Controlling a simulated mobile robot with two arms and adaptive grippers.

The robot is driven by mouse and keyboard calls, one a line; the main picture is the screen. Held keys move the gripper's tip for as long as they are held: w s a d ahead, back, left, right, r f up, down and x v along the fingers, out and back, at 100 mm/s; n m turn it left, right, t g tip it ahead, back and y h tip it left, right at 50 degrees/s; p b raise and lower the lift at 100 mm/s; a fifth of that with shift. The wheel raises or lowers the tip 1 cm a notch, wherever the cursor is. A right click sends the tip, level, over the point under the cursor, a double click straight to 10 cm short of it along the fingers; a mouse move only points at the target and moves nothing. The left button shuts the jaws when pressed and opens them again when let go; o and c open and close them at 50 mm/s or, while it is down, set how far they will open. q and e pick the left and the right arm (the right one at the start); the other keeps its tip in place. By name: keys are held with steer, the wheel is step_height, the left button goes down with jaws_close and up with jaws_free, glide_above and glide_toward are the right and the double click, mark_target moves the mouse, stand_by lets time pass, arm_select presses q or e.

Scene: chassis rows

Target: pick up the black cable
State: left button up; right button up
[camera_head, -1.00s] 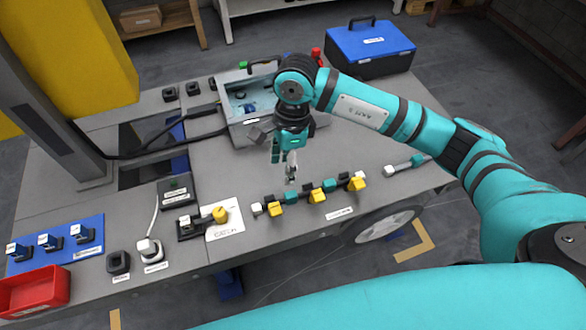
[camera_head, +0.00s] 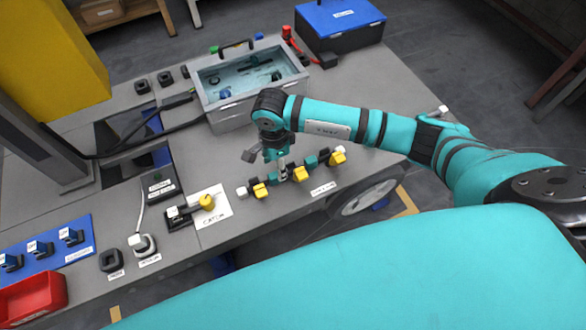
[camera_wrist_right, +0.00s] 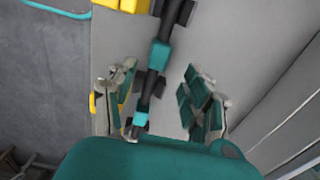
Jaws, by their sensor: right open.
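Black cables (camera_head: 150,145) run in the head view from the column at the left across the table to the side of the grey bin. I cannot tell whether they are one cable or two. My right gripper (camera_head: 283,167) is well to their right, pointing down over a black-and-teal bar (camera_head: 310,161) with yellow knobs. In the right wrist view my right gripper (camera_wrist_right: 165,100) is open and empty. Its fingers are on either side of the bar (camera_wrist_right: 155,85), apart from it. No cable is clear in the wrist view. My left gripper is out of view.
A grey bin (camera_head: 216,120) of liquid stands behind the gripper, a blue case (camera_head: 340,22) at the back. A red tray (camera_head: 28,302), blue mat (camera_head: 75,257) and white-plugged devices are at the left. The table right of the bin is mostly clear.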

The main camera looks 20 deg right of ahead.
steer(key=f, duration=0.3)
steer(key=shift+s+f+p, duration=0.25)
steer(key=shift+f+p, duration=0.05)
steer(key=shift+f, duration=0.1)
steer(key=shift+d+f, duration=0.1)
steer(key=shift+f, duration=0.25)
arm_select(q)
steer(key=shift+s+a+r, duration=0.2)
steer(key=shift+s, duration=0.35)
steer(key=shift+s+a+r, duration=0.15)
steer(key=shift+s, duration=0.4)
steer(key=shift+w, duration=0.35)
arm_select(e)
jaws_close()
